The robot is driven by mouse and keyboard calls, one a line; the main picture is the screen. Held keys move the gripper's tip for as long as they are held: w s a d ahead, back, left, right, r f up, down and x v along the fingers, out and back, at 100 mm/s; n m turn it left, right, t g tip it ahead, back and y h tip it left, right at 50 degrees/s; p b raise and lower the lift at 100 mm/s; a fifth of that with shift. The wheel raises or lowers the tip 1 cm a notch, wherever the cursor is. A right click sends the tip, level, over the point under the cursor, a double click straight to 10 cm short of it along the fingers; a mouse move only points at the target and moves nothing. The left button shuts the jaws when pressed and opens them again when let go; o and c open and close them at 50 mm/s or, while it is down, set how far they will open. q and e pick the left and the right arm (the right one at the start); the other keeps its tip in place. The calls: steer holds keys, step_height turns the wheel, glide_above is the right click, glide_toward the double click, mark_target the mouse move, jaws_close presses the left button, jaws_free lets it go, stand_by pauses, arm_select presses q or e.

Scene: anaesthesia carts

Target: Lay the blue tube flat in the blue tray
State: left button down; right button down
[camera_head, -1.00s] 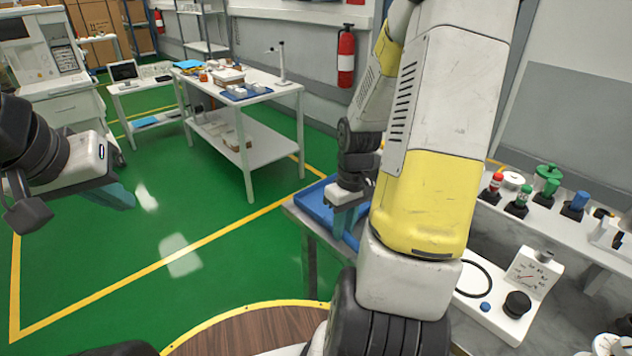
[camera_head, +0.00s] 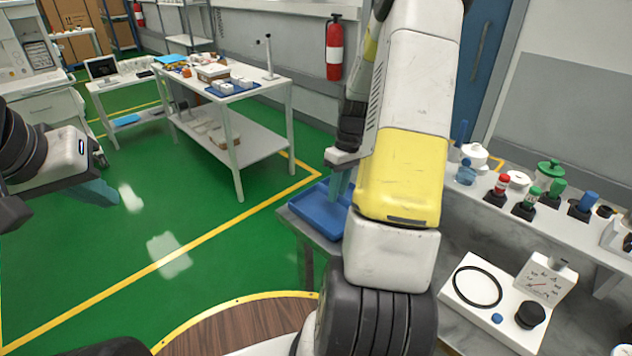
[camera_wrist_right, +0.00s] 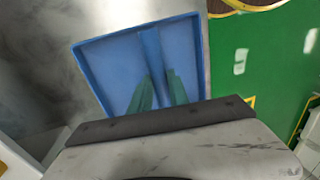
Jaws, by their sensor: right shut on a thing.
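The blue tray (camera_head: 312,216) lies on the grey table's left end, partly hidden behind my right arm. In the right wrist view the tray (camera_wrist_right: 95,62) lies beneath my right gripper (camera_wrist_right: 157,92). The gripper is shut on the blue tube (camera_wrist_right: 151,45), a long narrow blue strip between the teal fingers, seen against the tray floor. I cannot tell whether the tube touches the tray. In the head view my right gripper (camera_head: 339,186) is over the tray, and the tube cannot be made out there. My left gripper (camera_head: 98,192) hangs over the green floor, far from the tray; its opening is unclear.
Right of my arm, a shelf carries red, green and blue-capped items (camera_head: 530,200) and a blue cup (camera_head: 466,174). A white gauge unit (camera_head: 505,300) with a black ring stands on the grey table. A white trolley (camera_head: 235,120) stands further back.

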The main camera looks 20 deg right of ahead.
mark_target(334, 207)
steer(key=shift+w+d, duration=0.2)
steer(key=shift+w, duration=0.85)
step_height(334, 207, down, 4)
steer(key=shift+r, duration=0.15)
steer(key=shift+s+f, duration=0.1)
steer(key=shift+f, duration=0.1)
